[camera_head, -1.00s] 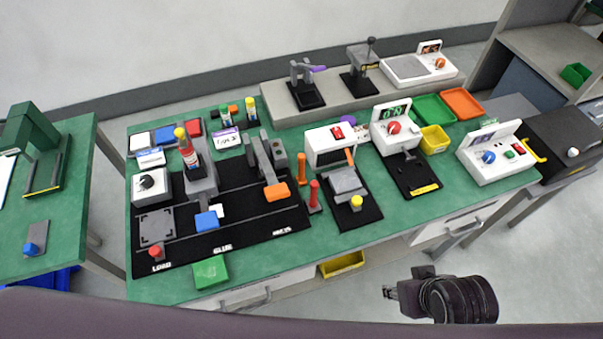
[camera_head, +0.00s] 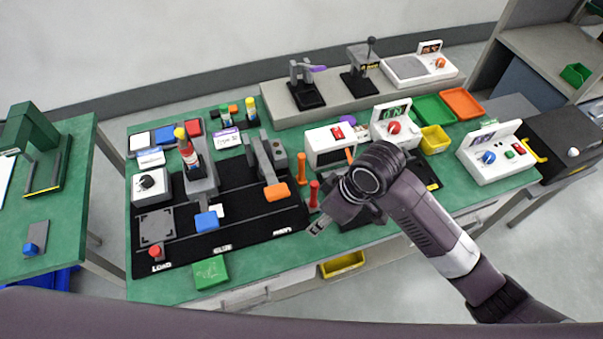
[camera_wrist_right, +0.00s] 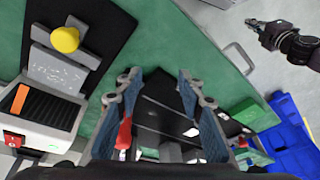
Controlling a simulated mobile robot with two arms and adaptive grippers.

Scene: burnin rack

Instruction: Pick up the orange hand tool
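The orange hand tool (camera_head: 302,168) stands upright on the green bench in the head view, between the black fixture mat and the white oven-like box. A red upright tool (camera_head: 314,194) stands just in front of it. My right gripper (camera_head: 319,225) is above the bench's front edge, in front of both tools and apart from them. In the right wrist view its fingers (camera_wrist_right: 160,85) are spread with nothing clasped. The red tool (camera_wrist_right: 124,134) shows beside the left finger there; I cannot make out the orange tool. My left gripper (camera_wrist_right: 270,35) shows at upper right, its opening unclear.
The black mat (camera_head: 250,228) with an orange-handled lever clamp (camera_head: 276,191) lies left of the tools. The white box (camera_head: 330,145) stands behind right. My right forearm covers much of the stand with the yellow knob (camera_wrist_right: 65,39). A green block (camera_head: 210,271) is at the front edge.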

